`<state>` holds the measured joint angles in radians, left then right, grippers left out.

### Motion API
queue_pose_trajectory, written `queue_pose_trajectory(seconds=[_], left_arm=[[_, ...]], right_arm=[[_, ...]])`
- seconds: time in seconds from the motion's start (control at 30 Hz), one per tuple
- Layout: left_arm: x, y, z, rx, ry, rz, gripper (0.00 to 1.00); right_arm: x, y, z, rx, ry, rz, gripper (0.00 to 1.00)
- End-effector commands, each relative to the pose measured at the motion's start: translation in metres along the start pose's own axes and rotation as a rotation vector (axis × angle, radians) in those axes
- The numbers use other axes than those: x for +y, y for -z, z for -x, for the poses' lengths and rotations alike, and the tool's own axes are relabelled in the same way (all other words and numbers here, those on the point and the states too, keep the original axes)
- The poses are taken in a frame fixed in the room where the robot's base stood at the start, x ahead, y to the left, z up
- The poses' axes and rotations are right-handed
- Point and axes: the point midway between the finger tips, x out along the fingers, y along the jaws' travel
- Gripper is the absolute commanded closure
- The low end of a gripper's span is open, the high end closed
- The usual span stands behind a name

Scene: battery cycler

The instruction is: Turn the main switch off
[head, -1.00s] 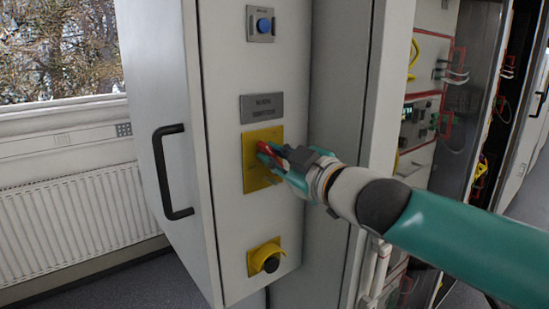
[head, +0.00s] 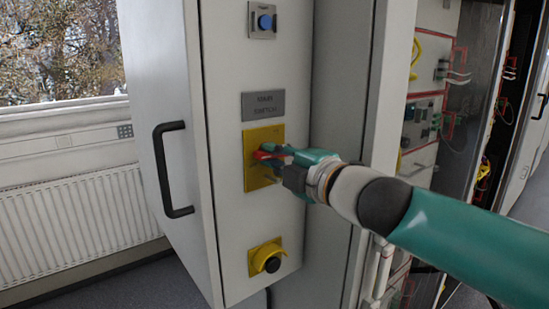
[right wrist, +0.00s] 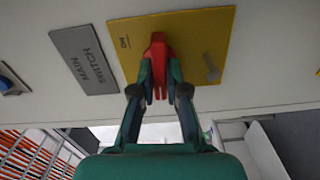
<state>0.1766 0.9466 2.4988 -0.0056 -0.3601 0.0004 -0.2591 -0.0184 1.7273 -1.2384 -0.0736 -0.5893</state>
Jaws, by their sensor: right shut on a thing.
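The main switch has a red handle (head: 264,155) on a yellow plate (head: 257,183) on the narrow face of the grey cabinet. My right gripper (head: 270,158) is shut on the red handle, coming in from the right. In the right wrist view the red handle (right wrist: 158,48) stands between the two fingertips (right wrist: 159,76). An "ON" mark shows on the yellow plate (right wrist: 195,30) beside the handle. The handle lies roughly level in the head view. My left gripper is not in view.
The "MAIN SWITCH" label (head: 262,106) is above the yellow plate, with a blue button (head: 264,22) higher up. A black knob on a yellow base (head: 266,245) is below. A black door handle (head: 162,170) projects at the left. Open racks with cables (head: 430,110) stand at the right.

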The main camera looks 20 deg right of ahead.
Motion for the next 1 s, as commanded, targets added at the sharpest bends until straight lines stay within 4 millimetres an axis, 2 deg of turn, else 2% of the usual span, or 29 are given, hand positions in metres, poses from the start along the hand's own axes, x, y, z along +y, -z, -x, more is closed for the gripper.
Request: queue_pose_trajectory(seconds=[0.03,0.23,0.73,0.77,0.87,0.9,1.0], left_arm=[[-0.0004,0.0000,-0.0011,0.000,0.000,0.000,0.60],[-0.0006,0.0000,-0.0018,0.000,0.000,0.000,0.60],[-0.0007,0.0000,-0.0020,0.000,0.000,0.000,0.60],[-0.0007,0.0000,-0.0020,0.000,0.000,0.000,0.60],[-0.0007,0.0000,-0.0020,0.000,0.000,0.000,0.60],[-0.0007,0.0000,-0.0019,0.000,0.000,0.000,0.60],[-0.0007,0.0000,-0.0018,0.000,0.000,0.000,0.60]], right_arm=[[-0.0060,0.0005,-0.0011,0.000,0.011,0.022,1.00],[-0.0072,0.0007,-0.0013,0.001,0.013,0.082,1.00],[-0.0079,0.0007,-0.0017,0.001,0.014,0.100,1.00],[-0.0079,0.0007,-0.0017,0.001,0.014,0.100,0.82],[-0.0071,0.0007,-0.0016,0.001,0.012,0.100,0.65],[-0.0065,0.0007,-0.0015,0.001,0.011,0.099,0.61],[-0.0052,0.0006,-0.0011,0.001,0.009,0.099,0.61]])
